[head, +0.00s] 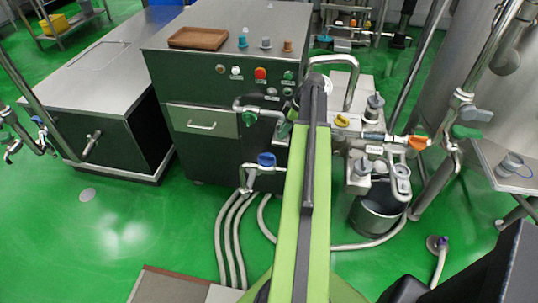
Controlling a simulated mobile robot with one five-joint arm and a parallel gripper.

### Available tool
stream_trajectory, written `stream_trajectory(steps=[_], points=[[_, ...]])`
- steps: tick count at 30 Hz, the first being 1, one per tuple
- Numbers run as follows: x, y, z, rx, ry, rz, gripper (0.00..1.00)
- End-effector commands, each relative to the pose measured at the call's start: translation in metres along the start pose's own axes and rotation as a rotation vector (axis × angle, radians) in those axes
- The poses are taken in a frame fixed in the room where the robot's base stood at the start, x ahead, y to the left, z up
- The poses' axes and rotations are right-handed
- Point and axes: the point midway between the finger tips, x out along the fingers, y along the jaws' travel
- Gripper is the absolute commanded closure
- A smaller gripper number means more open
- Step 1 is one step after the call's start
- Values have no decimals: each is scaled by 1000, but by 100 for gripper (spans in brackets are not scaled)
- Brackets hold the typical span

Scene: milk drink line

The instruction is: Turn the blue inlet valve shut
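A blue valve handle (266,159) sits on a short metal pipe at the front of the steel cabinet, just left of my green arm. The pipe bends down towards several grey hoses on the floor. From this view I cannot tell whether the handle's position is open or shut. My arm reaches up the middle of the picture, and its far end is above and right of the blue handle. My gripper is hidden behind my arm, so its fingers do not show. No contact with the blue handle is visible.
A green valve (249,118) is above the blue one. A yellow valve (342,121) and an orange valve (417,142) are right of my arm. The steel cabinet (190,80) carries buttons and a brown tray (198,38). Green floor is clear at the left.

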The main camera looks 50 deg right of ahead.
Motion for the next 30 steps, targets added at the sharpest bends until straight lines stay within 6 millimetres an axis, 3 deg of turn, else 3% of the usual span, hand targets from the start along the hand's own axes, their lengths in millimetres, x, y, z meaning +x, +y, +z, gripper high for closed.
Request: stream_trajectory(steps=[3,18,24,30], points=[[34,0,4,-2,-1,-1,66],[140,0,4,0,-1,0,66],[161,0,2,1,-1,0,66],[164,0,1,2,-1,0,66]])
